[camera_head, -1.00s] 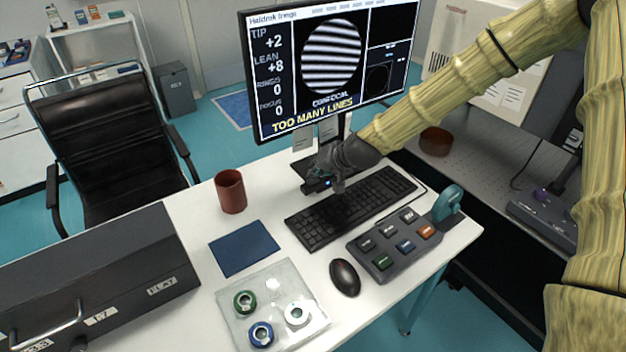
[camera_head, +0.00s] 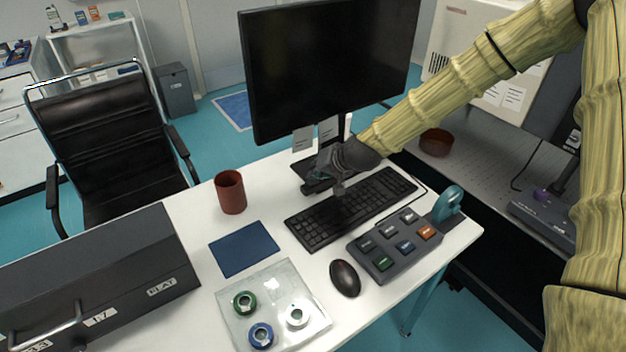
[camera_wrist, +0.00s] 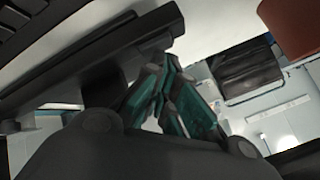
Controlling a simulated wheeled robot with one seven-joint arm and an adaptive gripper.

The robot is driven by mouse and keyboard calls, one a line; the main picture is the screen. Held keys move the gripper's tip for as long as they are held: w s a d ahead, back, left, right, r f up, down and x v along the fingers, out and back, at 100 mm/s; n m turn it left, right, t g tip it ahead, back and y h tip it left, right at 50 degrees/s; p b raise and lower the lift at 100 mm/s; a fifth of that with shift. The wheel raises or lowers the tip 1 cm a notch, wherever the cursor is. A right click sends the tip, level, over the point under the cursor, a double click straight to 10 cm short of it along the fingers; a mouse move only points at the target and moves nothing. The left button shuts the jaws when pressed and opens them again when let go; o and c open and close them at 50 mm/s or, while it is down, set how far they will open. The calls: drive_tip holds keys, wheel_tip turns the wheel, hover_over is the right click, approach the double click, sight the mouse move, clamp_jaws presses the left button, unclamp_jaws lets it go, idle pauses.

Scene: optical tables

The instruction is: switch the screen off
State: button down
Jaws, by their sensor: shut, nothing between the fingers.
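The screen (camera_head: 330,65) stands at the back of the white desk, and its face is black and blank. My gripper (camera_head: 318,186) is below the screen's lower edge, by its stand (camera_head: 303,168) and behind the keyboard. In the wrist view my gripper (camera_wrist: 165,85) has its teal fingers together with nothing between them. The fingertips are close to a dark bar-like part that looks like the underside of the screen, but I cannot tell whether they touch it. The switch itself is not visible.
The keyboard (camera_head: 350,207) lies in front of my gripper. A button box (camera_head: 395,243), a mouse (camera_head: 345,278), a red-brown cup (camera_head: 230,191), a blue mat (camera_head: 243,248) and a clear tray (camera_head: 240,325) share the desk. A black chair (camera_head: 105,130) stands at left.

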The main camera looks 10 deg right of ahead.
drive_tip(key=shift+r, duration=0.3)
wheel_tip(320, 180, up, 6)
drive_tip(key=p, duration=0.4)
idle(0.5)
drive_tip(key=shift+d, duration=0.1)
